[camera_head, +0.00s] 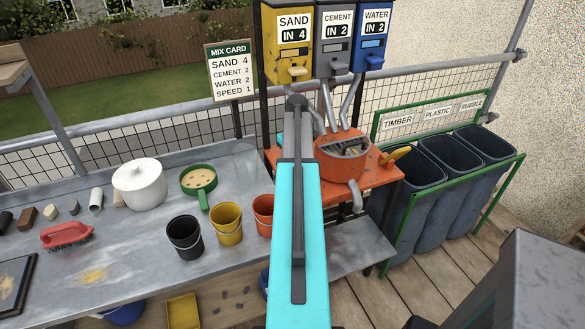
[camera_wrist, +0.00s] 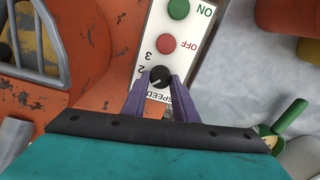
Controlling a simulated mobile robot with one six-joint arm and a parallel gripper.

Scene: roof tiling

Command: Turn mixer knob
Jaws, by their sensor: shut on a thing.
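The mixer knob (camera_wrist: 160,75) is small, round and black with a pale pointer line, on a white panel (camera_wrist: 161,22) in the wrist view. The digits 2 and 3 show beside it and SPEED below it, all turned over; other digits are hidden. A red OFF button (camera_wrist: 166,43) and green ON button (camera_wrist: 178,9) lie above it. My gripper (camera_wrist: 160,80) has its two purple fingers shut on the knob's sides. The orange mixer (camera_head: 338,172) is in the head view, where my arm hides the panel and gripper.
The mix card (camera_head: 231,72) reads sand 4, cement 2, water 2, speed 1. The sand dispenser (camera_head: 290,55) stands behind my arm beside cement and water dispensers. Black (camera_head: 185,238), yellow (camera_head: 227,224) and orange (camera_head: 263,212) buckets stand close left of my arm.

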